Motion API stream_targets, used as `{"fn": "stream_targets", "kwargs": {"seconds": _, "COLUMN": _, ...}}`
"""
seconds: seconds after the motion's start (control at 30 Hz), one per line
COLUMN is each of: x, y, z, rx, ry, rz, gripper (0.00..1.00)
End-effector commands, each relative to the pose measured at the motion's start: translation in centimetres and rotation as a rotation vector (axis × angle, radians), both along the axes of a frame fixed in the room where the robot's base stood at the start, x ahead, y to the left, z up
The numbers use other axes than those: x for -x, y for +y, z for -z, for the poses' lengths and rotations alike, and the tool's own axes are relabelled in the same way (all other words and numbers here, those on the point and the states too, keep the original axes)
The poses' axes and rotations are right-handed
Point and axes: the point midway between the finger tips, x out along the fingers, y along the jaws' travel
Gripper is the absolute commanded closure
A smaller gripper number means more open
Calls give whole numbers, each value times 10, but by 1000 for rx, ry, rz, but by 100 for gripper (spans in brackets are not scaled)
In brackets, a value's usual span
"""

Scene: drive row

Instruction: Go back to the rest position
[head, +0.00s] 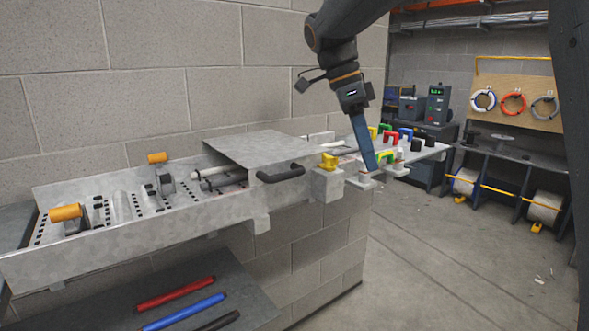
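My arm comes down from the top of the head view, and my gripper (370,167) points downward at its end. The blue fingers are seen from the side as one narrow shape, so I cannot tell whether they are open or shut, or whether they hold anything. The fingertips are over the right end of the metal bench, close to a small light grey block (361,181). I cannot tell whether they touch it. A yellow clamp-like part (329,161) is just left of the fingers. Several coloured U-shaped parts (390,137) stand behind and right of them.
A long perforated metal tray (130,243) with a raised cover (255,150) and black handle (281,174) runs along the block wall. Red (176,293) and blue (186,312) rods lie on a lower shelf. A cable-reel workbench (510,155) stands behind.

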Motion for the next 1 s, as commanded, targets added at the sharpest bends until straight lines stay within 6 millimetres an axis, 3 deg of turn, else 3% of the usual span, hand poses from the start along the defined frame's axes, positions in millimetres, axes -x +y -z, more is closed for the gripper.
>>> {"fn": "stream_targets", "kwargs": {"seconds": 0.27, "x": 11, "y": -7, "z": 43, "rx": -73, "ry": 64, "rz": -223, "gripper": 71}}
{"fn": "stream_targets", "kwargs": {"seconds": 0.47, "x": 30, "y": -15, "z": 92, "rx": -155, "ry": 118, "rz": -482, "gripper": 71}}
{"fn": "stream_targets", "kwargs": {"seconds": 0.8, "x": 103, "y": -31, "z": 206, "rx": -297, "ry": 170, "rz": -1139, "gripper": 71}}
{"fn": "stream_targets", "kwargs": {"seconds": 1.0, "x": 153, "y": -38, "z": 254, "rx": -302, "ry": 165, "rz": -1466, "gripper": 71}}
